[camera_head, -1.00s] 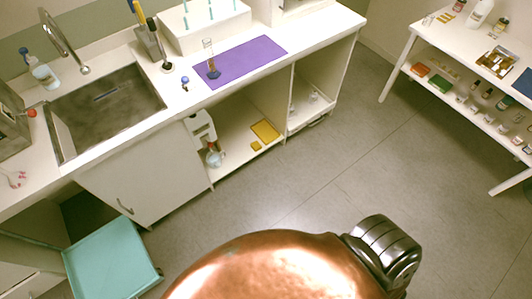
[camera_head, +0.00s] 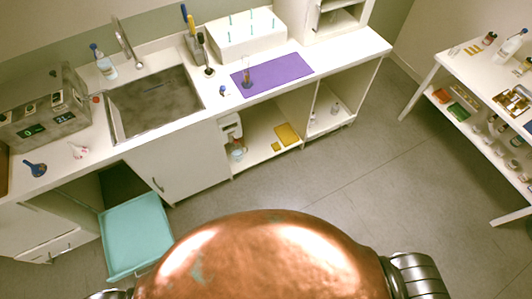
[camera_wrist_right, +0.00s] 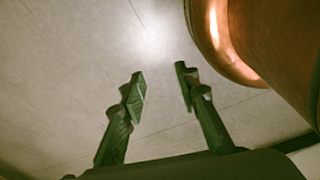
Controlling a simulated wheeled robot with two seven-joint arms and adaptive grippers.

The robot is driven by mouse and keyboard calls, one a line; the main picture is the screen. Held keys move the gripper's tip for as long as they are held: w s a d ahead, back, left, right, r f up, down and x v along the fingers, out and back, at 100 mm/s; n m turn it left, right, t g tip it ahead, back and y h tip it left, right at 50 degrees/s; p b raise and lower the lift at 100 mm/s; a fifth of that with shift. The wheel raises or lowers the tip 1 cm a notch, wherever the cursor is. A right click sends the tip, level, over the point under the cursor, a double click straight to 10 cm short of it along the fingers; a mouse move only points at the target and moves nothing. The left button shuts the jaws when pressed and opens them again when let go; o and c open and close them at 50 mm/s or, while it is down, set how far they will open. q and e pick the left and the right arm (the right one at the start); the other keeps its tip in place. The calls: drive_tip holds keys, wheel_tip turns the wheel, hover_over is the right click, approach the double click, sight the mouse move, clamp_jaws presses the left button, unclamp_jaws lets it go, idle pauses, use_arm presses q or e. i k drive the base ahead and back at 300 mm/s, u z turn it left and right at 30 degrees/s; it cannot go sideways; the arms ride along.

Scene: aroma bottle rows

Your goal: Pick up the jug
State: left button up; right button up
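I cannot make out a jug for certain in the head view. A small glass vessel (camera_head: 247,77) stands on the purple mat on the counter. A round glass vessel (camera_head: 238,153) sits by a white device in the open cabinet below. A white bottle (camera_head: 509,46) stands on the shelf table at the far right. My right gripper (camera_wrist_right: 161,80) is open and empty in the right wrist view, with bare floor between its fingers. It is far from the counter. My left gripper is not in view.
The white counter holds a sink (camera_head: 155,103), a purple mat (camera_head: 290,68), a white rack (camera_head: 245,35) and a grey device with displays (camera_head: 45,107). A teal stool (camera_head: 135,235) stands in front. The white shelf table (camera_head: 440,58) is at right. Grey floor between is clear.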

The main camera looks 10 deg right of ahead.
sight(240, 153)
drive_tip(key=z, duration=1.55)
drive_tip(key=i, duration=1)
drive_tip(key=u, duration=3.3)
